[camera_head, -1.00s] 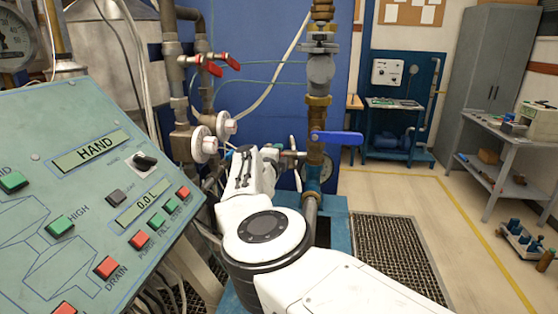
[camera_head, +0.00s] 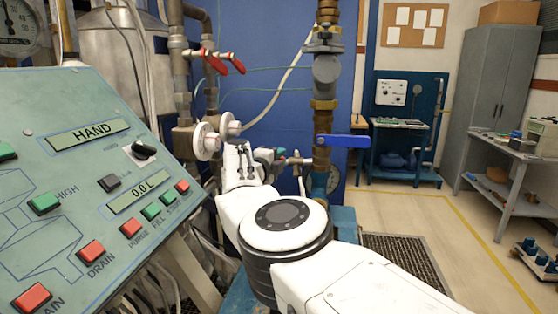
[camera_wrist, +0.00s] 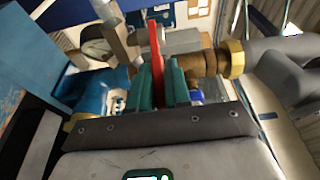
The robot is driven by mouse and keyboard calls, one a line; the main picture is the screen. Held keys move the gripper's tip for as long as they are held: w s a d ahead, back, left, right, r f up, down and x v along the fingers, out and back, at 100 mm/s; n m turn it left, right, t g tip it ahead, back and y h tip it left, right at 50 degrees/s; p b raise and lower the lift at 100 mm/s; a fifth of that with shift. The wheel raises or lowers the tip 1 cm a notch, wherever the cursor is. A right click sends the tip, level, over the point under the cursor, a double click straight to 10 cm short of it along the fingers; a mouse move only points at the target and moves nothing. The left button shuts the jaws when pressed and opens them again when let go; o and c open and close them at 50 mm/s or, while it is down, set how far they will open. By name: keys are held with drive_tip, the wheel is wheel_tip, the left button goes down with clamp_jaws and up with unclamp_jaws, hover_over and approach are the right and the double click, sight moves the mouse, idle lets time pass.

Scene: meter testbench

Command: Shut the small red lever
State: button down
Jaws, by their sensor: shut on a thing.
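The small red lever (camera_wrist: 156,50) shows in the wrist view, standing up between the two teal fingers of my gripper (camera_wrist: 161,75). The fingers are closed around its lower part, and its upper end sticks out beyond them. A brass fitting (camera_wrist: 208,64) lies just right of the fingers, and a blue body (camera_wrist: 97,92) lies to their left. In the head view my gripper (camera_head: 270,155) is small, low beside the vertical pipe, and partly hidden by my wrist. The lever is hard to make out there.
A blue valve handle (camera_head: 342,141) juts right from the vertical pipe, near my arm. The green control panel (camera_head: 60,215) fills the left. Open floor (camera_head: 470,230) lies to the right.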

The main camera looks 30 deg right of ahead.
drive_tip(key=shift+f, duration=0.2)
drive_tip(key=c, duration=1.4)
unclamp_jaws()
drive_tip(key=shift+c, duration=0.2)
drive_tip(key=shift+r, duration=0.15)
